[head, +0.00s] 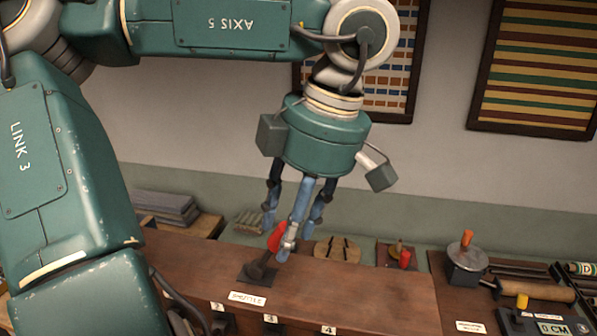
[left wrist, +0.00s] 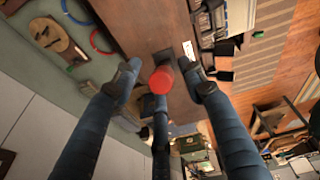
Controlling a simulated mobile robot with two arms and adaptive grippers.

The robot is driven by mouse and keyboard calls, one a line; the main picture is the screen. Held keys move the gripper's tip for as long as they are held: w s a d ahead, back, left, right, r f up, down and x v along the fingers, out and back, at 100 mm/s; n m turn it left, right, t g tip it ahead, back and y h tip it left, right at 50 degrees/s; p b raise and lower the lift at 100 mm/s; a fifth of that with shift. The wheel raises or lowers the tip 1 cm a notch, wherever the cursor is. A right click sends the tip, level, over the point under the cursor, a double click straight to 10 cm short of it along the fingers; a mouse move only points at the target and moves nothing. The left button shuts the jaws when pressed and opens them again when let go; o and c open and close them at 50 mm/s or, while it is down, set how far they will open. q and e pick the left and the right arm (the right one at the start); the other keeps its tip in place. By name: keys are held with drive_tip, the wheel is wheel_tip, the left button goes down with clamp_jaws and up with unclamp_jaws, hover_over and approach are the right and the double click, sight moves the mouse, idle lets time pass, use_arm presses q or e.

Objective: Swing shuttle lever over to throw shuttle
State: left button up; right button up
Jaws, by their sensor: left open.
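The shuttle lever has a red knob (head: 277,238) on a dark stem and stands tilted on a dark base plate (head: 258,273) behind the "SHUTTLE" label (head: 247,298). My left gripper (head: 290,235) points down over it with its fingers apart. In the left wrist view the red knob (left wrist: 161,80) lies between the fingertips of the left gripper (left wrist: 160,85). One finger partly covers the lever in the head view. I cannot tell whether any finger touches the knob. My right gripper is not in view.
Numbered labels 2, 3 and 4 (head: 270,319) line the front of the wooden bench (head: 350,290). A round wooden piece (head: 338,250) and a small red object (head: 405,259) lie behind. An orange-handled crank (head: 466,260) and a "CM" display (head: 552,328) stand at right.

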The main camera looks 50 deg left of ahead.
use_arm(q)
drive_tip(key=v, duration=1)
drive_tip(key=shift+r, duration=0.4)
drive_tip(key=shift+d, duration=0.1)
